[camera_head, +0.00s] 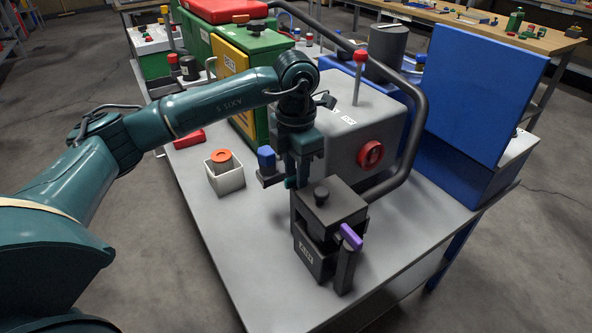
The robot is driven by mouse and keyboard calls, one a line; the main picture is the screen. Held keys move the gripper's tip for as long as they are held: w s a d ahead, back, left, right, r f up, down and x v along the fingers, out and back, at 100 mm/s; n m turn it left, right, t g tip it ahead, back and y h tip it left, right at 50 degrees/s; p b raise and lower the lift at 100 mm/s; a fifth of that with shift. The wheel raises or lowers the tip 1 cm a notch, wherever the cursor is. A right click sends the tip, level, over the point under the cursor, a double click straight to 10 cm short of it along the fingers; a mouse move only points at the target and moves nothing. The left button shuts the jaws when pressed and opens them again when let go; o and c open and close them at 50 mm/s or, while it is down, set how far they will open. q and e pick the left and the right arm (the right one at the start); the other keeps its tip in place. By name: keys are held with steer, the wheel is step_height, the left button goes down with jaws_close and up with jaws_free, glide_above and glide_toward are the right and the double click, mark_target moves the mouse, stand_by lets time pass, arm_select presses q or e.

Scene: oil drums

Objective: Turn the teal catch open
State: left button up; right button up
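My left arm comes in from the left, and its gripper (296,172) points down just behind the left side of a black box-shaped device. The fingertips are small and partly hidden, so I cannot tell whether they are open or shut. A small teal part shows at the fingertips, but I cannot tell whether it is the teal catch or part of my gripper. No other teal catch stands out. The black device (318,213) has a black knob on top, a purple lever (350,236) and a label on its front. My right gripper is not in view.
A blue-topped part (266,158) stands just left of the gripper. A grey housing (366,120) with a red dial and a thick curved pipe stands behind. The grey tabletop (215,220) is clear at front left.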

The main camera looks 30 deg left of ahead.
arm_select(q)
step_height(320, 180, up, 12)
steer(key=shift+r, duration=0.25)
stand_by(0.6)
